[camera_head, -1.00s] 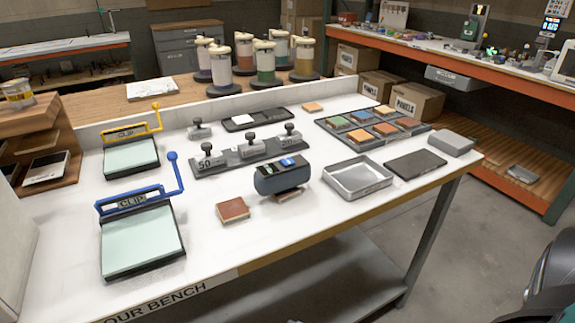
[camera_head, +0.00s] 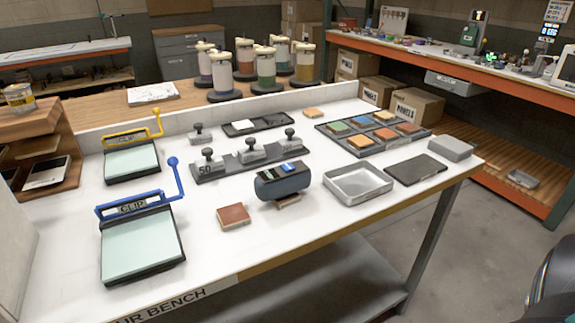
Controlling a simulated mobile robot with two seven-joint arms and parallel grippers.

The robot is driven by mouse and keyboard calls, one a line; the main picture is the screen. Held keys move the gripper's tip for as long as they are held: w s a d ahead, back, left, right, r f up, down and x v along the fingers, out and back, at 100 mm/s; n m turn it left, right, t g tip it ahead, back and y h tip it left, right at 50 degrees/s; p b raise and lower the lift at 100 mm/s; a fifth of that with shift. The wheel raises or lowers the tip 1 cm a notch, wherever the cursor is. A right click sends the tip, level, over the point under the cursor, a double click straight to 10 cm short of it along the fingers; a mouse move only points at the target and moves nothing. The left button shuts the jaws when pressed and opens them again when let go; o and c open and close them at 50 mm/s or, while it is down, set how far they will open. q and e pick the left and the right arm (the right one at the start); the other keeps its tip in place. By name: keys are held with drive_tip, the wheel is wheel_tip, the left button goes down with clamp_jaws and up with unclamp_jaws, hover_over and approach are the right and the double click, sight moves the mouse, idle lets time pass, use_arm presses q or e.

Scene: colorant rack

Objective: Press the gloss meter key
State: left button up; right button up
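The gloss meter is most likely the dark blue-grey rounded device (camera_head: 283,184) near the front middle of the white bench. Its top carries a small screen and a bright blue key (camera_head: 289,166). It rests on a small brown tile (camera_head: 288,202) that shows under its front edge. Neither gripper is in the head view, so nothing of mine touches the device.
The white bench (camera_head: 320,220) also holds a reddish-brown tile (camera_head: 234,216), an empty grey tray (camera_head: 359,182), a dark flat pad (camera_head: 416,169), a rack of stamp-like weights (camera_head: 245,160) and two clip boards, the nearer with a raised blue lever (camera_head: 175,175).

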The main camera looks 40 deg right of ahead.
clamp_jaws()
idle(1.0)
